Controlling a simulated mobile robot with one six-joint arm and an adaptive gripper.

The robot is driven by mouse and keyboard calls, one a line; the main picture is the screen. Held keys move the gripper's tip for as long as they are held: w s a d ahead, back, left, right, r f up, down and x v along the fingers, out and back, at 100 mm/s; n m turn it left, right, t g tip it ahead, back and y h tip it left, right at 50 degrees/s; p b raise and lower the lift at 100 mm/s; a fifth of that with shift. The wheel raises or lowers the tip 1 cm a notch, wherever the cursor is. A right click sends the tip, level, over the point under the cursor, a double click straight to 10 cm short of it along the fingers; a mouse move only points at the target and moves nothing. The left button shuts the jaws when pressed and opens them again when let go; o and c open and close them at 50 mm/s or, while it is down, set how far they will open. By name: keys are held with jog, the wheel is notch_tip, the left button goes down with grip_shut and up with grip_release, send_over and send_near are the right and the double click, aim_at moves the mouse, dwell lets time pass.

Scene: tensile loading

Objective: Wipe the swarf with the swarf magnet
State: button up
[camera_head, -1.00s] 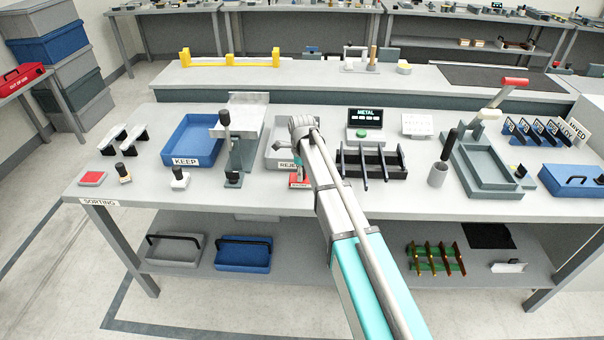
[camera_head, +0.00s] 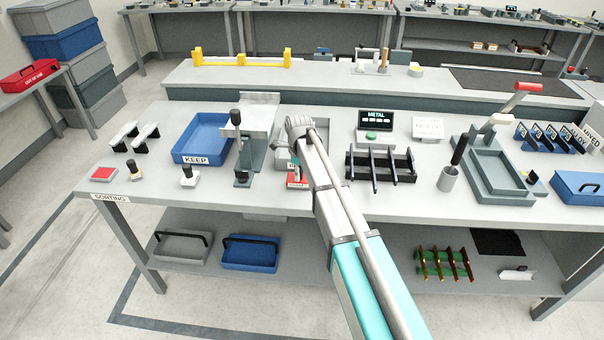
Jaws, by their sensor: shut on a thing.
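My gripper (camera_head: 294,164) is mostly hidden behind my wrist and forearm, at the front of the bench by the reject tray. A small red block with a label (camera_head: 297,180) shows just below it and seems to be held in it. I take this block for the swarf magnet; its label is too small to read. I cannot tell whether it touches the bench top. No swarf can be made out at this size, and my arm covers part of the bench.
A blue KEEP tray (camera_head: 205,141) and a lever device (camera_head: 240,150) stand left of my gripper. A black rack (camera_head: 382,166) and the METAL display (camera_head: 376,120) stand to its right. Small items, including a red pad (camera_head: 103,174), sit at the bench's left front. A grey press-like fixture (camera_head: 497,173) stands farther right.

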jog(key=shift+f, duration=0.2)
dwell(0.5)
jog(key=shift+d+r, duration=0.15)
jog(key=shift+d, duration=1.9)
jog(key=shift+r+p, duration=3)
jog(key=shift+r, duration=0.1)
jog(key=shift+s+r+p, duration=0.1)
jog(key=shift+r+p, duration=1.3)
jog(key=shift+p, duration=0.1)
